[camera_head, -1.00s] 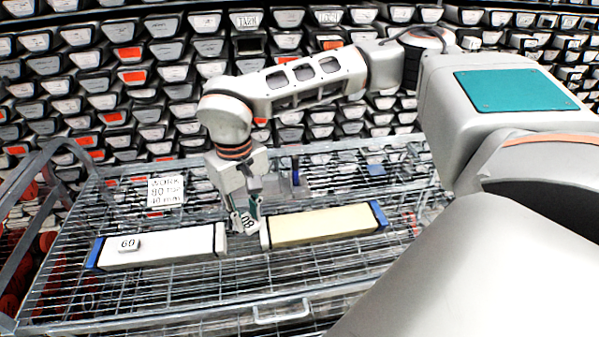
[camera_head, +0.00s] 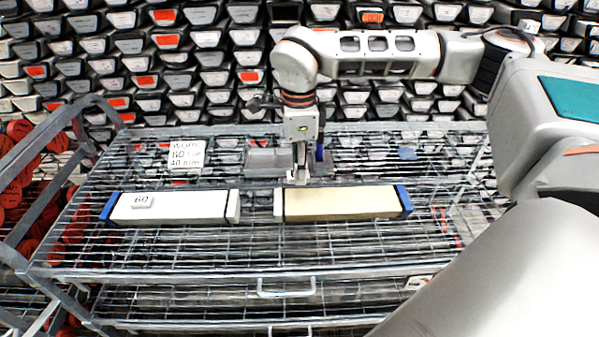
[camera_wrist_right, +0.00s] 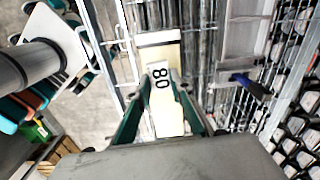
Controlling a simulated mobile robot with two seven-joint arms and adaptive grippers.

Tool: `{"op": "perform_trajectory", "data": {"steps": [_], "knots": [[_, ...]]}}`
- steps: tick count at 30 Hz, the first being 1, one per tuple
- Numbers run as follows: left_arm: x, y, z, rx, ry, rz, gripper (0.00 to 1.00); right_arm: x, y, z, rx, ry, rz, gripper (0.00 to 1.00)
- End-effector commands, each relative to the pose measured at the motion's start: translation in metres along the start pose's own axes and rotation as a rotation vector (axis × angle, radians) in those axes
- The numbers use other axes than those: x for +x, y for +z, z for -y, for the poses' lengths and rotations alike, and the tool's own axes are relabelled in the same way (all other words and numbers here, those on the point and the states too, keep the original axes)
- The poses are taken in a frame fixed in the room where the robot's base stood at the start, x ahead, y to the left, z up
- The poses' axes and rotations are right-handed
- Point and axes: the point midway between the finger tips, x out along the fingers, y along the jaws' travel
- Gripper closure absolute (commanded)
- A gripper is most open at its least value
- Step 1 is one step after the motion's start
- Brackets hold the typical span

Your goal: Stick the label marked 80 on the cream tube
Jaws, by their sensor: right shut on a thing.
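The cream tube (camera_head: 340,202) lies on the wire shelf, with a blue cap at its right end and a pale, dark-banded left end. My right gripper (camera_head: 299,178) points down just behind the cream tube's left part. It is shut on the label marked 80 (camera_wrist_right: 161,88), a small pale plate with black digits. In the right wrist view the label appears in front of the cream tube (camera_wrist_right: 158,48); I cannot tell whether they touch. My left gripper is not in view.
A white tube (camera_head: 190,208) with a label marked 60 (camera_head: 143,201) lies to the left. A written sign (camera_head: 187,155) stands behind it. A grey tray (camera_head: 270,161) and a blue-handled tool (camera_head: 319,150) are behind my right gripper. The front shelf strip is clear.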

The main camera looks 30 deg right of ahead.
Motion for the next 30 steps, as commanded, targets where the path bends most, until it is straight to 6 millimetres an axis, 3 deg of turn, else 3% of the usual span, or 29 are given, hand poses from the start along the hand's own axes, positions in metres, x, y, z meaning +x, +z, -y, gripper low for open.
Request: {"op": "perform_trajectory", "data": {"steps": [11, 24, 30], "knots": [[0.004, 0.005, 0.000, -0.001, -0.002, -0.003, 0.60, 0.009, -0.002, 0.002, 0.081, 0.001, 0.000, 1.00], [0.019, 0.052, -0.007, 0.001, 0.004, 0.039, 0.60, 0.044, -0.002, 0.002, 0.079, 0.005, -0.002, 1.00], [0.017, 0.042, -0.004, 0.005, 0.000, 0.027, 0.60, 0.050, -0.002, 0.002, 0.080, 0.002, 0.000, 1.00]]}}
